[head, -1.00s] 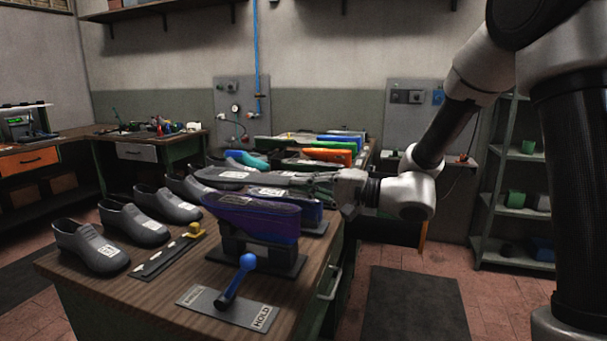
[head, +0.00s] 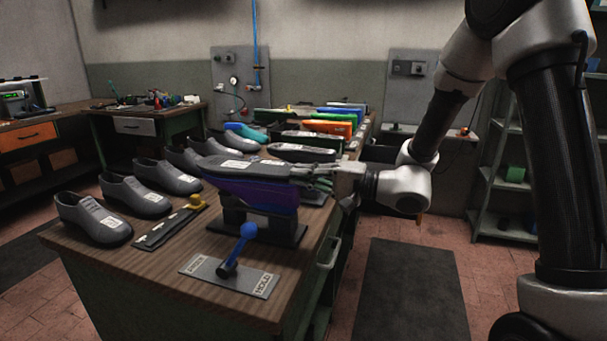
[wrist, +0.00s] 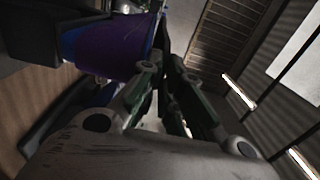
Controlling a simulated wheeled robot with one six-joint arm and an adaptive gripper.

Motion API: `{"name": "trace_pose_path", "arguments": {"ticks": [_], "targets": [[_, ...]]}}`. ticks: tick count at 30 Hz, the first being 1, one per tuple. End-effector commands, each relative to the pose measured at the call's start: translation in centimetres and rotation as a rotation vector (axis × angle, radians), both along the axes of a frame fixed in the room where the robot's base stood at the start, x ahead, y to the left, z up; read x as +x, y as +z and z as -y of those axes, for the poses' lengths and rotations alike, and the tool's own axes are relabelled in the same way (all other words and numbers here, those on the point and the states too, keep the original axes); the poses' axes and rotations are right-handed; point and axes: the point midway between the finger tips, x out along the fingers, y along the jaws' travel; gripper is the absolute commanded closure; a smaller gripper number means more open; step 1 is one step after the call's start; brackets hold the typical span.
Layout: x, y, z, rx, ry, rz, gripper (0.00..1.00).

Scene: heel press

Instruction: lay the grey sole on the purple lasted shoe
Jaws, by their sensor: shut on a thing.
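The grey sole (head: 250,168) is long and dark, with a white label near its left end. My gripper (head: 318,173) is shut on its right end. The sole lies level along the top of the purple lasted shoe (head: 262,194), hiding most of that top; I cannot tell whether they touch. The purple shoe sits on a black stand (head: 290,235) at the near right of the bench. In the wrist view the purple shoe (wrist: 112,45) shows at upper left, beside my gripper (wrist: 165,72); the sole is hard to make out there.
A blue-knobbed lever (head: 240,246) stands on a grey plate (head: 215,270) marked HOLD, in front of the stand. Several grey shoes (head: 98,218) line the bench's left side. A black strip with a yellow knob (head: 170,225) lies between. Orange and green pieces (head: 328,128) stand farther back.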

Motion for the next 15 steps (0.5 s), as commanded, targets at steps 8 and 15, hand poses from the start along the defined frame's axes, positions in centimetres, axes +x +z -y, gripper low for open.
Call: {"name": "trace_pose_path", "arguments": {"ticks": [8,15], "targets": [[-0.06,-0.20,0.02,-0.004,0.000,-0.005,1.00],[-0.08,-0.30,0.01,-0.005,0.000,-0.005,0.70]]}}
